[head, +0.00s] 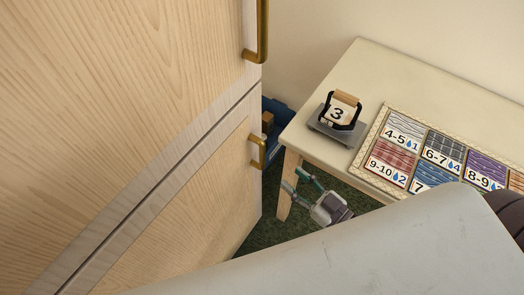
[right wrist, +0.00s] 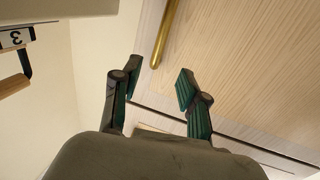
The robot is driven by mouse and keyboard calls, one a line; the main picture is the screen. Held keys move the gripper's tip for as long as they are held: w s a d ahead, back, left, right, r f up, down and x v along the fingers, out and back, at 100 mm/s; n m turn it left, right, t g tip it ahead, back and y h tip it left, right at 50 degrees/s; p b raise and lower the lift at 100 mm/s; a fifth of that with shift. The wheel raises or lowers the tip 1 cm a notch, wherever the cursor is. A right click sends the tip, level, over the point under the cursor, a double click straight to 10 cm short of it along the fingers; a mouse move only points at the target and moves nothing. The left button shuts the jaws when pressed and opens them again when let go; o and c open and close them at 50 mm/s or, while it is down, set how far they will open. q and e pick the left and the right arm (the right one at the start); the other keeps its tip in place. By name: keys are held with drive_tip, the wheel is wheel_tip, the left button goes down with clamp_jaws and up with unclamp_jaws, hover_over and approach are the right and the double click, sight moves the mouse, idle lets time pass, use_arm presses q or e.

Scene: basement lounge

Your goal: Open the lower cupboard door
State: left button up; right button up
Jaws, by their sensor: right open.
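The wooden cupboard fills the left of the head view. Its lower door (head: 195,210) is closed below a diagonal seam and has a brass handle (head: 258,152) near its right edge. My right gripper (head: 295,180) is open and empty, a little right of and below this handle, apart from it. In the right wrist view, which looks upside down, the handle (right wrist: 161,45) lies between the lines of the two open fingers (right wrist: 158,77), seemingly beyond their tips. The lower door (right wrist: 245,60) also shows there. My left gripper is not in view.
The upper door (head: 110,90) is closed and has its own brass handle (head: 262,35). A blue bin (head: 272,110) sits behind. My arm covers the bottom.

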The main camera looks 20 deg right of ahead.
sight(264, 154)
drive_tip(key=x, duration=1.2)
drive_tip(key=shift+w, duration=0.15)
drive_tip(key=shift+f, duration=0.1)
clamp_jaws()
